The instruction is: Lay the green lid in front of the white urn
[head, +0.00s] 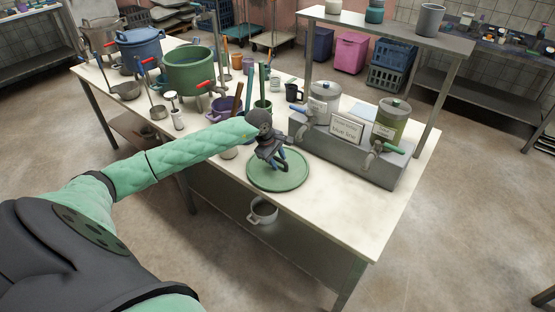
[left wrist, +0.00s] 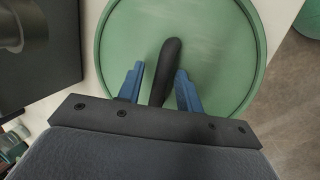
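The green lid (head: 290,182) is a round disc that appears to lie flat on the table's front part, in front of the grey stand and left of the white urn's foot. My left gripper (head: 276,163) is over the lid. In the left wrist view, its blue fingers (left wrist: 160,80) are apart, one on each side of the lid's dark handle (left wrist: 170,55), with a gap on the left. The lid (left wrist: 220,35) fills much of that view. My right gripper is not in view.
A shelf (head: 390,30) rises behind. Pots, cups and ladles crowd the table's left. The right front of the table (head: 350,215) is clear.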

